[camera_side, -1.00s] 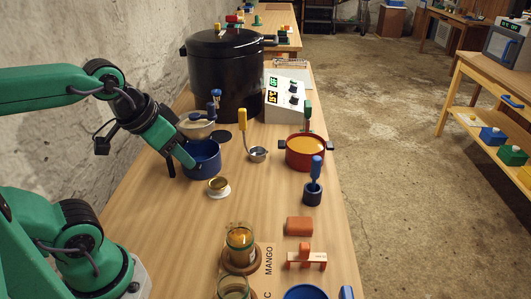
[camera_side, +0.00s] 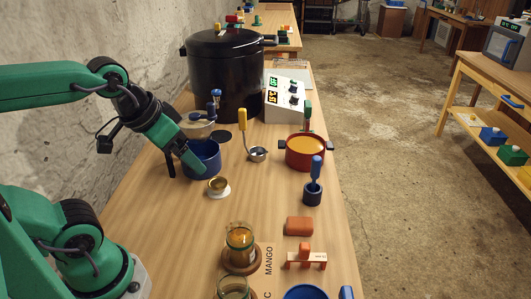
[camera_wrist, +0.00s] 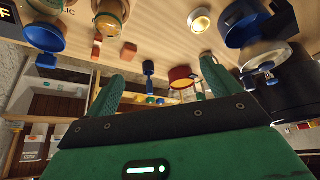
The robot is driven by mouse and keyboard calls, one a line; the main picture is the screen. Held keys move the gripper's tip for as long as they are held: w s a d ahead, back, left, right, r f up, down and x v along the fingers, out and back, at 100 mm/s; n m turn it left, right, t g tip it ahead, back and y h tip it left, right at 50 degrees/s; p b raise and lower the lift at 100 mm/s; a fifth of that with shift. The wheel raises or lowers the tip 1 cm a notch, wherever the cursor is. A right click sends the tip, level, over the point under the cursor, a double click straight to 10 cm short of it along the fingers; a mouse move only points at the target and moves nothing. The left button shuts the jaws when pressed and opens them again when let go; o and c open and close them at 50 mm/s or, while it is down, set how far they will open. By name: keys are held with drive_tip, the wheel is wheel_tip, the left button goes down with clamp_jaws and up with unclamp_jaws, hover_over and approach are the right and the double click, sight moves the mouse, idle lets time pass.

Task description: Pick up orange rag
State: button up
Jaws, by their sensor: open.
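The orange rag (camera_side: 299,226) looks like a small folded block with rounded edges. It lies on the wooden table, right of the mango jar, and also shows in the wrist view (camera_wrist: 129,51). My gripper (camera_side: 187,169) is at the far left of it, in front of the blue pot (camera_side: 203,154), well apart from the rag. In the wrist view my gripper's two green fingers (camera_wrist: 163,74) are spread wide with nothing held between them.
An orange-and-wood stand (camera_side: 306,257) is just in front of the rag. A jar (camera_side: 240,245) stands on a round coaster to its left. A blue holder with a handled tool (camera_side: 313,193) and a red pot (camera_side: 305,152) are behind it.

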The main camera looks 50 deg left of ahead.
drive_tip(key=w+d+n+g, duration=0.2)
drive_tip(key=w, duration=0.5)
drive_tip(key=n+g, duration=0.4)
drive_tip(key=n, duration=0.3)
approach(300, 222)
drive_tip(key=shift+s+a+f, duration=0.1)
drive_tip(key=shift+a+f, duration=0.15)
drive_tip(key=shift+a, duration=0.05)
drive_tip(key=shift+d+f, duration=0.1)
drive_tip(key=shift+f, duration=0.15)
drive_tip(key=shift+f, duration=0.15)
drive_tip(key=shift+d+f, duration=0.15)
drive_tip(key=shift+f, duration=3.6)
drive_tip(key=c, duration=1.1)
